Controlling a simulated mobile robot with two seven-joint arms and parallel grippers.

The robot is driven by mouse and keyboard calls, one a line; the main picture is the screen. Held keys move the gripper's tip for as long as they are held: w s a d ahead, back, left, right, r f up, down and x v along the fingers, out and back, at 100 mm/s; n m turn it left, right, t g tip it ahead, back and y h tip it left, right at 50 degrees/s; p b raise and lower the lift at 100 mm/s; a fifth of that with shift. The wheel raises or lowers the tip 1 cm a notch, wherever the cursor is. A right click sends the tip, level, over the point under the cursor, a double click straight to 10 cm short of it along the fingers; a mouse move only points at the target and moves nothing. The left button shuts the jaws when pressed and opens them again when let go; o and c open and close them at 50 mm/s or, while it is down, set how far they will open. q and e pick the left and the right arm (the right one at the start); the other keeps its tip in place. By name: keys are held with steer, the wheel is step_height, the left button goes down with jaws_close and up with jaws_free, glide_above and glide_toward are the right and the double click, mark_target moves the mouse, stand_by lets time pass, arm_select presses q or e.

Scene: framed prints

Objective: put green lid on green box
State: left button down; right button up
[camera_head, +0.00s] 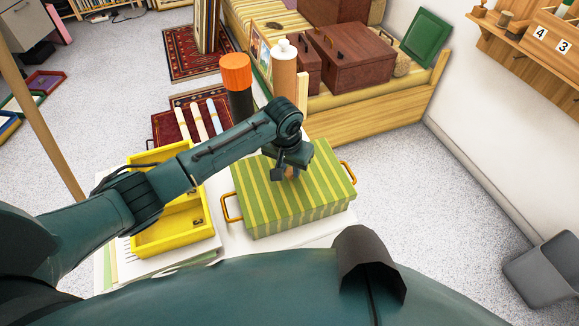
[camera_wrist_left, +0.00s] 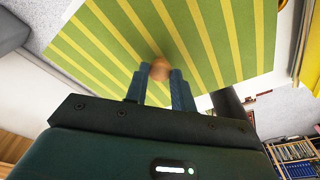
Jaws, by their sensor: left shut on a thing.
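The green-striped lid (camera_head: 325,178) lies over the top of the green-striped box (camera_head: 298,219), which has an orange handle at each end. The lid looks level and roughly lined up with the box; I cannot tell whether it is fully seated. My left gripper (camera_head: 289,173) is above the middle of the lid, shut on its knob. In the left wrist view the brown wooden knob (camera_wrist_left: 159,70) sits between the two fingertips, with the striped lid (camera_wrist_left: 215,45) beyond. My right gripper is not in view.
The box stands on a white table (camera_head: 240,243). A yellow tray (camera_head: 150,243) is to its left, under my left arm. A black tube with an orange cap (camera_head: 236,75) and a brown bottle with a white cap (camera_head: 284,75) stand behind. A bench with brown cases (camera_head: 350,60) is farther back.

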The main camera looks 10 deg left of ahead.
arm_select(q)
steer(key=shift+f, duration=0.15)
steer(key=shift+f, duration=0.2)
steer(key=shift+f, duration=0.45)
steer(key=c, duration=1.2)
jaws_free()
steer(key=shift+o, duration=0.2)
